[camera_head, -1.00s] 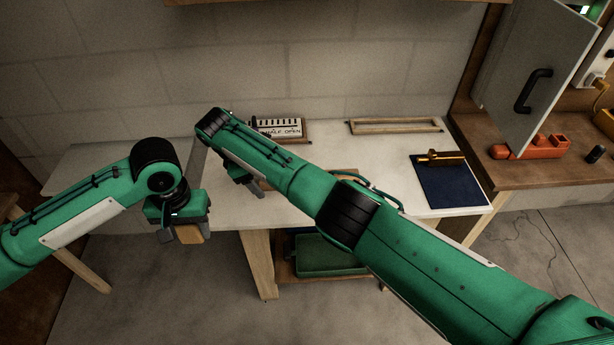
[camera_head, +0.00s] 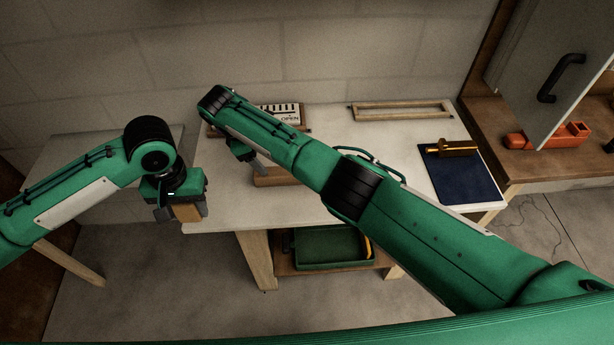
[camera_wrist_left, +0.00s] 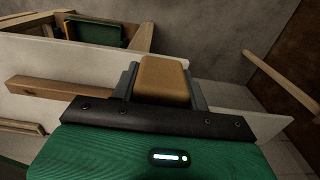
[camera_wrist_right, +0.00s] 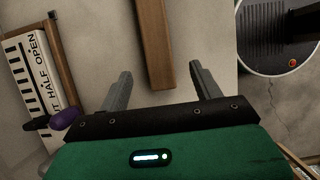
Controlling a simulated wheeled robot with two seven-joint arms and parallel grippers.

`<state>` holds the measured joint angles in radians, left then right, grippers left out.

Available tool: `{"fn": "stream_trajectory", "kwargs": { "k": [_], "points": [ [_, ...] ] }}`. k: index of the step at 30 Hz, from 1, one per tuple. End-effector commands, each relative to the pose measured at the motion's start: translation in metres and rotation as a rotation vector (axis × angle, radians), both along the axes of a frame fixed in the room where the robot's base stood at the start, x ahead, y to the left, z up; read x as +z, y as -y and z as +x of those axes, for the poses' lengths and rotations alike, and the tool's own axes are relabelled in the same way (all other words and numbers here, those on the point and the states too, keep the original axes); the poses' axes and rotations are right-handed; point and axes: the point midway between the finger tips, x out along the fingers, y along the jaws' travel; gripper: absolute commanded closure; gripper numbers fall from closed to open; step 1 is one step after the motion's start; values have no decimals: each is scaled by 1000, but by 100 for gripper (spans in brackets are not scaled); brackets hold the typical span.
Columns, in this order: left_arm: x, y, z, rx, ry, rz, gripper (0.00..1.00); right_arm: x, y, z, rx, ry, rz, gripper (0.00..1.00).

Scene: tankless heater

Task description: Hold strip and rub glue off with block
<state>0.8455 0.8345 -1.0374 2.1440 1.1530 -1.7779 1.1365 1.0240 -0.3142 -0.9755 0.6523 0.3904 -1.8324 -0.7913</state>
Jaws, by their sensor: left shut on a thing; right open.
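The tan block (camera_head: 188,212) is clamped in my left gripper (camera_head: 182,213), in the air in front of the white table's left end. The block also fills the jaws in the left wrist view (camera_wrist_left: 164,80). The wooden strip (camera_head: 280,178) lies on the table near its front edge, partly hidden by my right arm. My right gripper (camera_head: 258,164) is open and empty close to the strip. In the right wrist view the strip (camera_wrist_right: 153,45) runs between the spread fingers, ending short of the palm. I cannot make out glue on the strip.
A sign card (camera_head: 281,112) and a wooden frame (camera_head: 402,110) are at the table's back. A blue mat (camera_head: 463,182) with a brass tool (camera_head: 452,148) lies at the right end. A green tray (camera_head: 325,248) is below. A purple object (camera_wrist_right: 66,118) lies by the card.

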Motion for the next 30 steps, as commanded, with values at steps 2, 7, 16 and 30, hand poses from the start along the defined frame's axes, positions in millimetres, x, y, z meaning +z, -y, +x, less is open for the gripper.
{"fn": "stream_trajectory", "kwargs": {
  "k": [2, 7, 16, 30],
  "points": [
    [-11, 0, 0, 0, 0, 0, 87, -17, 6, 0, -1, -1, -1, 35],
    [-26, 0, 0, 0, 1, 0, 87, -40, 16, 0, -1, 1, -2, 35],
    [-45, 0, 0, 0, 1, 0, 87, -70, 28, 0, -1, 1, 0, 35],
    [-47, 0, 0, 0, 1, 0, 87, -75, 31, 0, 0, 1, 0, 36]
  ]
}}
